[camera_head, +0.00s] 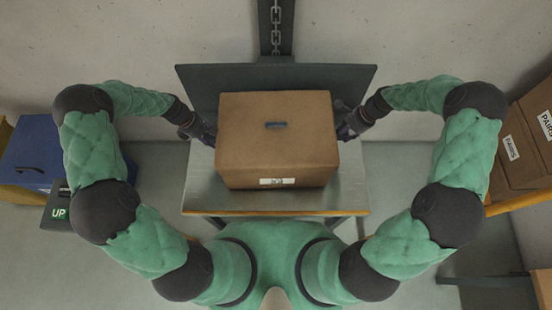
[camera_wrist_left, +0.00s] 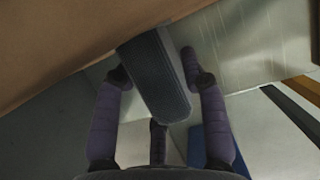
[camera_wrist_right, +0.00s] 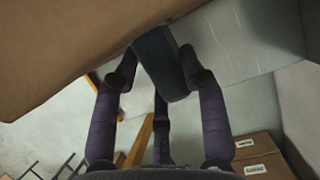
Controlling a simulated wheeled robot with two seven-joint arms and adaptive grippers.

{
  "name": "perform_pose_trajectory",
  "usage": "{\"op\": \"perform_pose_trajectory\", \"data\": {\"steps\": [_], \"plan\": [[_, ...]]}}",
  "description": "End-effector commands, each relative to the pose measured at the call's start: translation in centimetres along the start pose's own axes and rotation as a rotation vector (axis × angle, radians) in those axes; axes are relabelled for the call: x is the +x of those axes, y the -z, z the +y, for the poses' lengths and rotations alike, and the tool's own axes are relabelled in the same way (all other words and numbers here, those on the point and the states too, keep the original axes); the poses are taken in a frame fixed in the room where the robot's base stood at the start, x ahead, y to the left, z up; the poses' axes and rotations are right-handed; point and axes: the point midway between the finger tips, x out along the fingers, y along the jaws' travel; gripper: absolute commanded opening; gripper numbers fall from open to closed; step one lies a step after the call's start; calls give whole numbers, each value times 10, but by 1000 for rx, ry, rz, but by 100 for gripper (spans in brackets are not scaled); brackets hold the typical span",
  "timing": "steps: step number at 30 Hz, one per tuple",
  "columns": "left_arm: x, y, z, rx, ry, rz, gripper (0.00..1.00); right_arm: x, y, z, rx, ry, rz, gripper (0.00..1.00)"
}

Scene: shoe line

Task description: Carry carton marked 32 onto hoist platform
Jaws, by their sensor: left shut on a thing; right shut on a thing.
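The brown carton (camera_head: 276,155) is upright in the middle of the head view, with a dark slot on top and a white label low on its near side. The label is too small to read. My left gripper (camera_head: 207,133) is at its left side, shut on a dark handle (camera_wrist_left: 158,80) there. My right gripper (camera_head: 346,126) is at its right side, shut on a matching dark handle (camera_wrist_right: 163,65). The carton is over the grey metal hoist platform (camera_head: 200,185), within its edges. I cannot tell whether it touches the platform.
A dark back plate (camera_head: 195,78) stands behind the platform, with a chain (camera_head: 276,28) rising above it. A blue box (camera_head: 30,155) and a dark "UP" sign (camera_head: 58,213) are at left. Brown cartons labelled PAIRS (camera_head: 525,150) stand at right.

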Motion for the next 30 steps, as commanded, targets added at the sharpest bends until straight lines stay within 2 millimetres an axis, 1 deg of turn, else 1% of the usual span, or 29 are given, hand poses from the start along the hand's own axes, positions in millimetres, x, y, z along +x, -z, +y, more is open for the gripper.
{"op": "perform_pose_trajectory", "data": {"steps": [8,9,11,12,23,26,30], "plan": [[11,5,1,2,-2,1,0,10,5,-1,0,3,2,0],[12,5,0,2,0,1,45,12,6,-1,0,2,1,45],[10,5,0,2,0,1,62,10,5,-1,0,2,1,62],[10,5,0,1,0,1,66,10,5,-1,0,2,1,66],[9,4,0,1,0,0,66,10,4,0,0,0,0,66],[4,4,1,1,-2,1,66,10,4,0,0,0,0,66],[-14,5,1,0,-4,2,66,11,4,0,0,-1,-1,66]]}}
